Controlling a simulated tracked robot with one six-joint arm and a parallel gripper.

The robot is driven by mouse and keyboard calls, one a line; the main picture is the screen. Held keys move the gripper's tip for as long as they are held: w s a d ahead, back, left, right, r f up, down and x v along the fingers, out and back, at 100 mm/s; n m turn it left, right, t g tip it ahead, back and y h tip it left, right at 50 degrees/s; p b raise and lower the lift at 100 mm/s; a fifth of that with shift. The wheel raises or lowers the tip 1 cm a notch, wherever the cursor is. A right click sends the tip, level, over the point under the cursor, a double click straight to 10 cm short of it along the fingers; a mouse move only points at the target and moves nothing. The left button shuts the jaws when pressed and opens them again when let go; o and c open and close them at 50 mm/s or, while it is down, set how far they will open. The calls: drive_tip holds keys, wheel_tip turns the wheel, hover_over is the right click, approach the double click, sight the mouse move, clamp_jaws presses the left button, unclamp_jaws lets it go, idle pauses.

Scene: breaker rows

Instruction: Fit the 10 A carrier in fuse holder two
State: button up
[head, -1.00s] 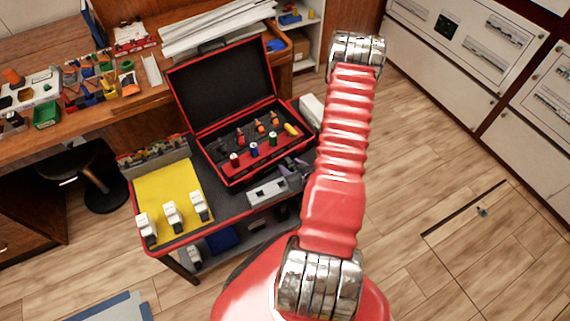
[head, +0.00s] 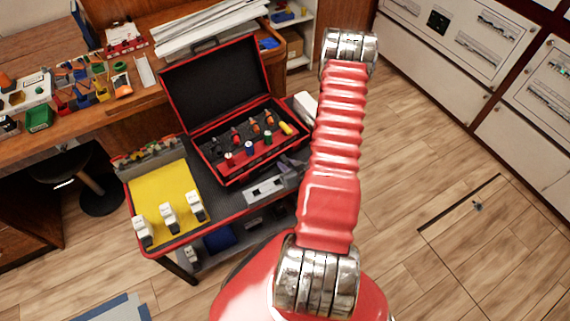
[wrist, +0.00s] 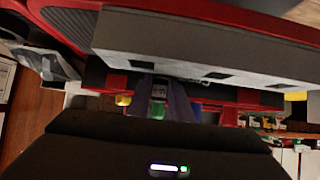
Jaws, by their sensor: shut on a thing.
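A grey block with a pale slotted strip (head: 264,189), which looks like the fuse holder row, sits on the trolley in front of the open case. In the wrist view its strip (wrist: 180,66) is close and shows several dark openings; I cannot read holder numbers. In the head view the gripper (head: 289,171) is partly hidden by my red arm, at the block's right end. I cannot tell whether the piece touches the block.
The open red-edged case (head: 222,92) holds several coloured pieces, including a green one (head: 267,138). Three white pieces, one here (head: 168,218), stand along a yellow mat (head: 158,187) at the trolley's left. A cluttered bench (head: 150,98) stands behind.

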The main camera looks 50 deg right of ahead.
clamp_jaws()
drive_tip(key=shift+r, duration=0.1)
wheel_tip(320, 180, up, 10)
idle(0.7)
idle(0.9)
